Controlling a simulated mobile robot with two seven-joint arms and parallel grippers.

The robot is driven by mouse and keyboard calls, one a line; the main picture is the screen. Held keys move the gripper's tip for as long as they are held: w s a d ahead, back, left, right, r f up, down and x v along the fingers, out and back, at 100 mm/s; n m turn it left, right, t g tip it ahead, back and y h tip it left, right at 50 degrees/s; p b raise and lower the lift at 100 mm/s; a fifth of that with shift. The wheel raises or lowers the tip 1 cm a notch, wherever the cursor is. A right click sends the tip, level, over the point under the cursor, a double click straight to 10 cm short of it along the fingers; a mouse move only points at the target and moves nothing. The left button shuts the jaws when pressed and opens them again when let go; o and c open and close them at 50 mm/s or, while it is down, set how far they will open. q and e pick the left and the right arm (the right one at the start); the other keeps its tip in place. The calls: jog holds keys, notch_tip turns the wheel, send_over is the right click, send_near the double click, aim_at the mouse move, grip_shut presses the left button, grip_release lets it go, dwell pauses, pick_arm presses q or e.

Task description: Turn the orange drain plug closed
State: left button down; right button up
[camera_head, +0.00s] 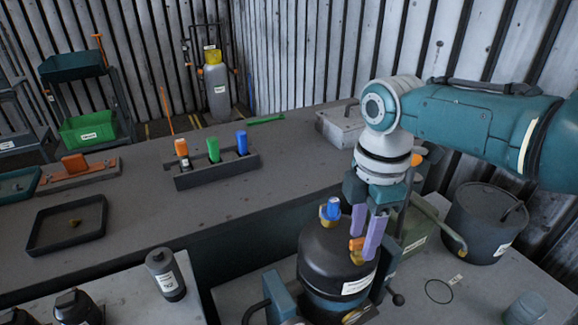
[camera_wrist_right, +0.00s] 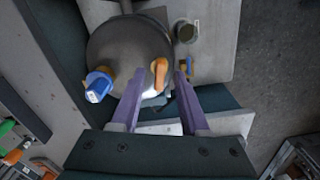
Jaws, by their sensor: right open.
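The dark round blower housing (camera_head: 322,262) stands upright on the near bench and also shows in the wrist view (camera_wrist_right: 118,45). An orange plug with a raised grip (camera_head: 356,243) sits on its right side; in the wrist view it is the orange piece (camera_wrist_right: 160,72). My right gripper (camera_head: 363,247) has two purple fingers pointing down at the plug. In the wrist view the fingers (camera_wrist_right: 158,82) are apart, with the plug between their tips. Whether either finger touches it I cannot tell. My left gripper is not in view.
A blue plug on a yellow base (camera_head: 331,209) sits on top of the housing, left of my fingers. A dark bucket (camera_head: 484,225) stands at the right. A rack (camera_head: 222,170) with orange, green and blue pieces and a dark tray (camera_head: 42,243) lie on the far bench.

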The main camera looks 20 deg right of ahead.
grip_shut()
dwell(0.8)
